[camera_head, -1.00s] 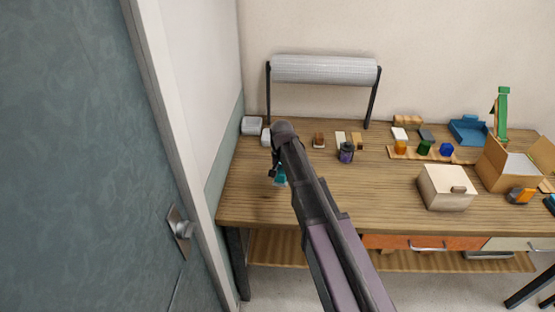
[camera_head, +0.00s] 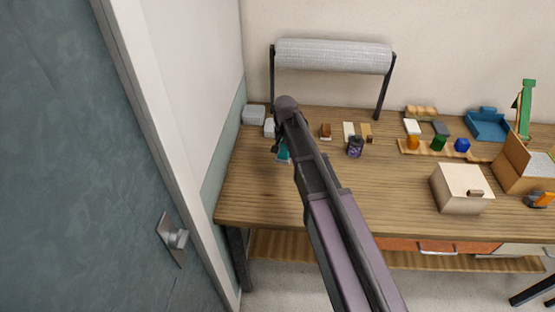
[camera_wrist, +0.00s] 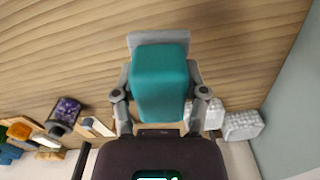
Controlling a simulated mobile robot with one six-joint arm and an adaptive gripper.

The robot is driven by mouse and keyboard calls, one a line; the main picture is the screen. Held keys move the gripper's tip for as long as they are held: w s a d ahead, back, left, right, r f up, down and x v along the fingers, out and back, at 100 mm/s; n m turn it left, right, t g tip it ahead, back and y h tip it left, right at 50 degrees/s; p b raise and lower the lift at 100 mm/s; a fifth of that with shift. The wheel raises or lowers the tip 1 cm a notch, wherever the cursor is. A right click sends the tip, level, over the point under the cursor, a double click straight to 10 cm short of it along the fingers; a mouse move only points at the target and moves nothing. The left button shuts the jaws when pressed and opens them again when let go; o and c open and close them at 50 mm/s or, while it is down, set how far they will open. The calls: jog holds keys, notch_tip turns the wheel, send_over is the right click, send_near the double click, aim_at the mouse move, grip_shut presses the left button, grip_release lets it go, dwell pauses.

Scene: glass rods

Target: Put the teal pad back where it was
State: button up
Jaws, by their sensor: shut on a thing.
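The teal pad (camera_wrist: 160,85) is between the two fingers of my gripper (camera_wrist: 160,95) in the wrist view, and the fingers are shut on it. A grey-white edge (camera_wrist: 158,40) shows just beyond the pad; I cannot tell if it touches it. In the head view a bit of the teal pad (camera_head: 283,153) shows beside the end of my arm, over the left part of the table. My gripper (camera_head: 280,148) is mostly hidden there by my arm. I cannot tell whether the pad touches the table.
Two pale grey blocks (camera_head: 254,115) stand at the table's back left corner. A dark jar (camera_head: 355,147) and small blocks (camera_head: 349,131) are right of my arm. A roll on a stand (camera_head: 333,57) rises behind. The table front (camera_head: 262,195) is clear. A door (camera_head: 70,160) is at left.

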jog(key=shift+w+d, duration=0.1)
jog(key=shift+d, duration=0.2)
jog(key=shift+d, duration=0.5)
jog(key=s+f+b, duration=0.1)
jog(key=s, duration=0.2)
jog(key=s+f+n+b, duration=0.1)
jog(key=s, duration=0.2)
jog(key=s+f+n+b, duration=0.1)
jog(key=s+f+b, duration=0.1)
jog(key=s, duration=0.1)
jog(key=shift+a, duration=0.2)
jog(key=shift+w, duration=0.15)
jog(key=w+a, duration=0.1)
jog(key=w, duration=0.3)
jog(key=w+a, duration=0.2)
jog(key=w, duration=0.3)
jog(key=w+a+f+b, duration=0.1)
jog(key=w, duration=0.3)
jog(key=shift+w+a+f, duration=0.1)
jog(key=shift+w+a, duration=0.1)
jog(key=shift+w, duration=0.2)
